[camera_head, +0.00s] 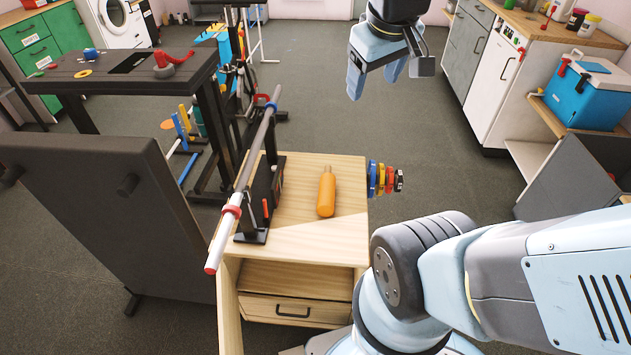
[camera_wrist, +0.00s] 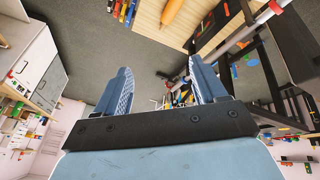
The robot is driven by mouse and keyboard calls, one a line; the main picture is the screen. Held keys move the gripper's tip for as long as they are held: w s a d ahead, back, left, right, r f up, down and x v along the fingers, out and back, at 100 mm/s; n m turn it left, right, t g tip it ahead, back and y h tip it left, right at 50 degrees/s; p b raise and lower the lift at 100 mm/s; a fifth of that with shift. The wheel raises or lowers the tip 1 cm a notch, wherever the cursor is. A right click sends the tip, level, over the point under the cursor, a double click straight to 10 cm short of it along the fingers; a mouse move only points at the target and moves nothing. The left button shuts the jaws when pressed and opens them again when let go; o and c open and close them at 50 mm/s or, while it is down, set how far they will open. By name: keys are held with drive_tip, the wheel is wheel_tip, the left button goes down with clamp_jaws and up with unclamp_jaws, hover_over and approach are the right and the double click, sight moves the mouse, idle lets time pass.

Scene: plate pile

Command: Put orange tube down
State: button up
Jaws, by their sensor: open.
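The orange tube (camera_head: 326,193) lies on top of the light wooden cabinet (camera_head: 310,239), right of a black stand that carries a long metal bar. In the wrist view the orange tube (camera_wrist: 172,11) shows at the top edge, partly cut off, on the wooden surface. My gripper (camera_head: 370,90) is raised over the floor, beyond and to the right of the cabinet, clear of the tube. In the wrist view its two blue fingers (camera_wrist: 160,90) are spread apart with nothing between them.
A dark panel (camera_head: 105,220) stands left. A blue cooler (camera_head: 587,92) is at the right.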

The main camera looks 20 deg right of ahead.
drive_tip(key=w+d+f+n+g+h, duration=0.1)
drive_tip(key=w+f+n+g+h, duration=0.1)
drive_tip(key=w+f+n, duration=0.55)
drive_tip(key=n+g, duration=0.3)
drive_tip(key=n, duration=1.1)
hover_over(324, 193)
drive_tip(key=s+d, duration=0.1)
drive_tip(key=d, duration=0.1)
wheel_tip(324, 193, down, 18)
drive_tip(key=r, duration=0.1)
drive_tip(key=f+n, duration=0.2)
drive_tip(key=f, duration=0.4)
drive_tip(key=a+f+n, duration=0.1)
drive_tip(key=f+n, duration=0.2)
drive_tip(key=f, duration=0.4)
drive_tip(key=w+a+f+n, duration=0.1)
drive_tip(key=f+n, duration=0.1)
drive_tip(key=f, duration=0.5)
drive_tip(key=shift+a+f+n+g+y, duration=0.15)
drive_tip(key=shift+a+n+g+y, duration=0.15)
drive_tip(key=shift+y, duration=0.1)
drive_tip(key=shift+x, duration=2.5)
drive_tip(key=shift+w, duration=0.1)
drive_tip(key=shift+c, duration=0.5)
drive_tip(key=c, duration=1.1)
